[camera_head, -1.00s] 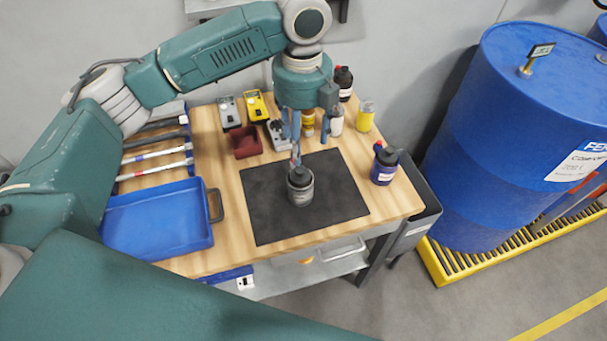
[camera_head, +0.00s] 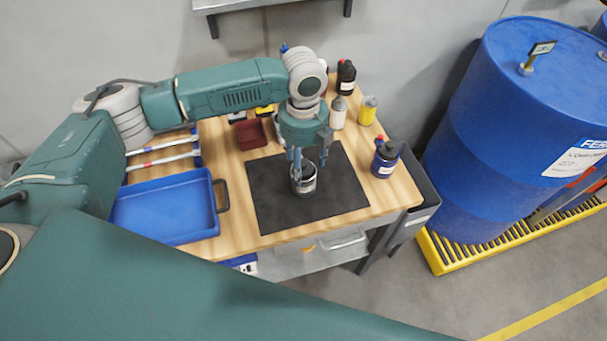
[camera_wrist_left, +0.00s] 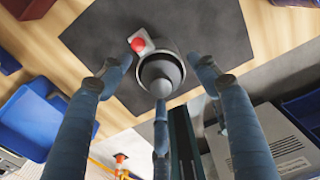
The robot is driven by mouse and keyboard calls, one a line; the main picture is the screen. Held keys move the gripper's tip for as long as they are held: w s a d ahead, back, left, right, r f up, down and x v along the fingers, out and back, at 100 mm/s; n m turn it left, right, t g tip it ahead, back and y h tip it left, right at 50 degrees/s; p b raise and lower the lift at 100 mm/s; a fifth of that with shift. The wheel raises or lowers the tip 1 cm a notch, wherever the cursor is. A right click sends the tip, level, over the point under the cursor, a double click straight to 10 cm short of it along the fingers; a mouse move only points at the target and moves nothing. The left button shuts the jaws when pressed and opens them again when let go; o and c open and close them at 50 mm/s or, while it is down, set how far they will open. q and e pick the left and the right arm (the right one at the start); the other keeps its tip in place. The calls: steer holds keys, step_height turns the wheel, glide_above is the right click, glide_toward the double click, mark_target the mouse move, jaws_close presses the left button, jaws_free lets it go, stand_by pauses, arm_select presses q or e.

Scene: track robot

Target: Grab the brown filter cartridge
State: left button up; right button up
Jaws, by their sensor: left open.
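A dark grey cylindrical container with a pale label (camera_head: 305,184) stands upright on the black mat (camera_head: 345,185). No plainly brown cartridge shows now, and I cannot tell whether this container is the filter cartridge. My left gripper (camera_head: 297,168) points down right over it, its fingers hiding part of its top. In the left wrist view the container's round grey top (camera_wrist_left: 160,72) lies between the spread blue fingers of my open left gripper (camera_wrist_left: 161,82). A red knob on a pale base (camera_wrist_left: 137,44) shows at its edge. My right gripper is not in view.
A blue tray (camera_head: 165,236) lies left on the wooden bench (camera_head: 225,170). A dark red bin (camera_head: 250,134), a white bottle (camera_head: 338,113), a yellow bottle (camera_head: 367,110), a black bottle (camera_head: 345,78) and a dark blue bottle (camera_head: 384,160) stand around the mat. A blue drum (camera_head: 500,140) stands right.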

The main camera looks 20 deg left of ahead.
arm_select(q)
steer(key=shift+c, duration=0.5)
jaws_close()
